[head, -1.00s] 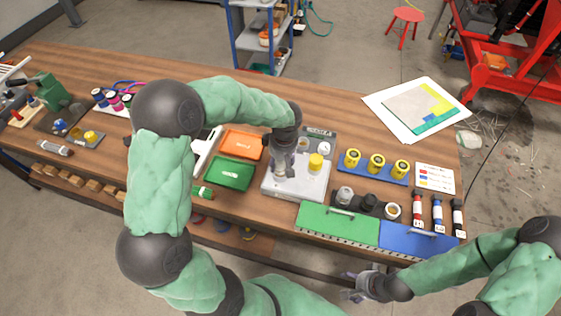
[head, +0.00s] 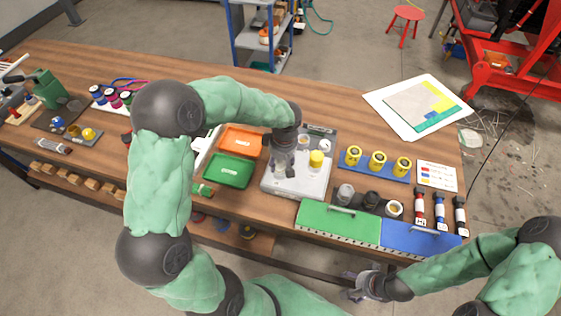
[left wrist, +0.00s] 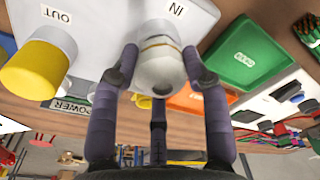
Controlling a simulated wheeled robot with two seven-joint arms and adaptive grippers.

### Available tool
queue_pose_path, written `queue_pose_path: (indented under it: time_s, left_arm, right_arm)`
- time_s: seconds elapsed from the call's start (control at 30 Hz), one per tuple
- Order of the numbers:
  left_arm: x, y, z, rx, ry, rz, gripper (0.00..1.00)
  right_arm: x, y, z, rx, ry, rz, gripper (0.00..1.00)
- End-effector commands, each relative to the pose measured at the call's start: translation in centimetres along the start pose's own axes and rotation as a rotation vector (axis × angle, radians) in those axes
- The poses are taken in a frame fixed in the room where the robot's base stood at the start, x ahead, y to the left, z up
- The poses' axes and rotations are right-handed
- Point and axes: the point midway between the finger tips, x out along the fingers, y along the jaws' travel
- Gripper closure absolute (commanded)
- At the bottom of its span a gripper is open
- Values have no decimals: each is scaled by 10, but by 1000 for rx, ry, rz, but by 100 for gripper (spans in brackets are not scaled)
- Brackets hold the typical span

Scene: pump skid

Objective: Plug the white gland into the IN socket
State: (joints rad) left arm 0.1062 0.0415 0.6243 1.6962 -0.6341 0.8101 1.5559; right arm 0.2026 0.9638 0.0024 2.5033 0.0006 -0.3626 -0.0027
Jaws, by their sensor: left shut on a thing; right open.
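The white gland (left wrist: 160,62) is between the fingers of my left gripper (left wrist: 160,80), which is shut on it, in the left wrist view. The gland is right by the IN label on the pale box (left wrist: 108,28). The IN socket is hidden behind the gland, so I cannot tell how far in it sits. A yellow gland (left wrist: 38,66) stands at the OUT label. In the head view my left gripper (head: 281,168) is over the left part of the pale box (head: 308,190), beside the yellow gland (head: 316,158). My right gripper (head: 362,286) is open, off the table's front edge.
An orange tray (head: 240,141) and a green tray (head: 229,171) lie left of the box. A blue rack (head: 374,171) with yellow-topped parts stands to the right. Green (head: 337,221) and blue (head: 418,243) covers line the front edge. The table behind the box is clear.

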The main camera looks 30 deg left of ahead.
Motion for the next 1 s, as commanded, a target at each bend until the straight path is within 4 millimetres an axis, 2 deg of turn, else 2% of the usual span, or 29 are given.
queue_pose_path:
  time_s: [0.47,0.5,0.6,1.0]
  left_arm:
    - [5,0,0,0,0,0,93]
    - [5,0,0,0,0,0,51]
    - [5,0,0,0,0,0,26]
    - [1,0,0,0,1,1,26]
  right_arm:
    - [4,2,0,0,0,0,27]
    - [4,2,0,0,0,0,27]
    - [4,2,0,0,0,0,27]
    - [4,2,0,0,0,0,27]
